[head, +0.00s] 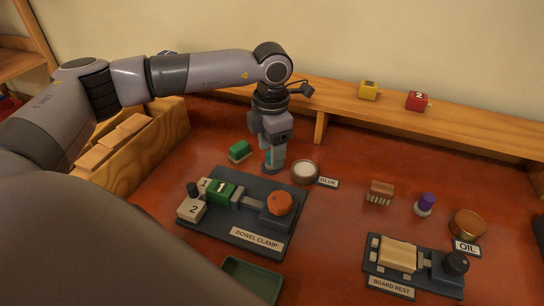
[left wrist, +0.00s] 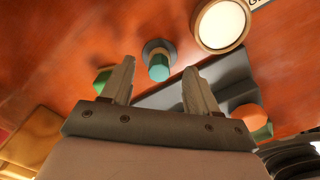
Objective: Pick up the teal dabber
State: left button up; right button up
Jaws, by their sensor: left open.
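The teal dabber (left wrist: 159,68) shows in the left wrist view as a short teal cylinder on a dark round base, between the lines of my two fingers and beyond their tips. In the head view it is mostly hidden by my left gripper (head: 272,160), with a sliver of teal (head: 267,158) showing beside the fingers. My left gripper points down over it, its fingers apart and nothing held. Whether the fingers flank the dabber's height is hard to tell. My right gripper is not in view.
The glue pot (head: 305,172) stands close right of the dabber. The dowel clamp (head: 240,238) lies in front, and a green block (head: 239,151) sits to the left. A board rest (head: 414,291), an oil tin (head: 467,224) and a purple-topped dabber (head: 425,204) are at the right.

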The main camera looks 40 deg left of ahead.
pick_arm(q)
jog(key=shift+w+f, duration=0.1)
jog(key=shift+f, duration=1.05)
grip_shut()
jog(key=shift+r, duration=0.1)
notch_tip(320, 180, up, 20)
jog(key=c, duration=0.6)
grip_release()
jog(key=shift+c, duration=0.2)
jog(key=c, duration=0.4)
